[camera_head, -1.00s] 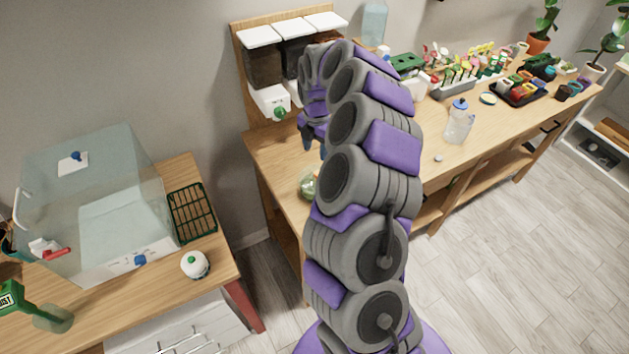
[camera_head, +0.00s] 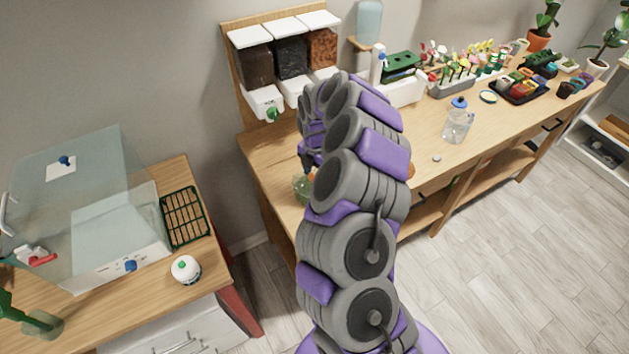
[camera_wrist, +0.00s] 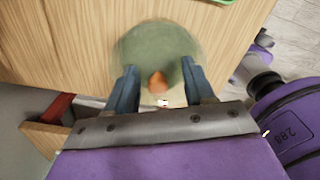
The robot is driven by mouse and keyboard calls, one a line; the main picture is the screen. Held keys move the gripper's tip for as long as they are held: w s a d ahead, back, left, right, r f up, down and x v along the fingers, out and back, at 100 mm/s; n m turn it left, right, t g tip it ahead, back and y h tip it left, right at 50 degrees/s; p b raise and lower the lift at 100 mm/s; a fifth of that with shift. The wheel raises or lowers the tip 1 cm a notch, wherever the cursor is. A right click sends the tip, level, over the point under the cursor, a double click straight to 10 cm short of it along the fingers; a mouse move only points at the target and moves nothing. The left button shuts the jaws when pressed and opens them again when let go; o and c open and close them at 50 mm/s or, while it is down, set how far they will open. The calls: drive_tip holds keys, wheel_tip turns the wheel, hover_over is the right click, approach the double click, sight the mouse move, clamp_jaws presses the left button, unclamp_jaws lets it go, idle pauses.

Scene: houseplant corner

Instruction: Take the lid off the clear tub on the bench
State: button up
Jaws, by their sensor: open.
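The clear tub (camera_head: 301,188) stands near the left end of the long wooden bench (camera_head: 275,165), partly hidden behind my arm. It looks greenish and round. In the wrist view a blurred green round top (camera_wrist: 158,48) shows, with a small orange-brown knob-like piece (camera_wrist: 157,83) near its close edge. My gripper (camera_wrist: 158,80) is open, with one blue finger on each side of the orange-brown piece. I cannot tell whether the fingers touch anything. In the head view my gripper (camera_head: 307,163) is just above the tub, mostly hidden by my arm.
Wall dispensers (camera_head: 290,55) stand behind the tub. A clear bottle with a blue cap (camera_head: 457,122) stands farther right on the bench. A second bench at left holds a clear box (camera_head: 95,210), a green rack (camera_head: 185,217) and a white round item (camera_head: 186,269).

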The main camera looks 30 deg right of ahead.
drive_tip(key=shift+a+r, duration=0.15)
drive_tip(key=shift+a, duration=0.65)
drive_tip(key=shift+c, duration=1.3)
drive_tip(key=shift+a, duration=0.35)
drive_tip(key=c, duration=0.3)
drive_tip(key=shift+d, duration=0.3)
drive_tip(key=c, duration=0.3)
drive_tip(key=shift+d, duration=0.45)
clamp_jaws()
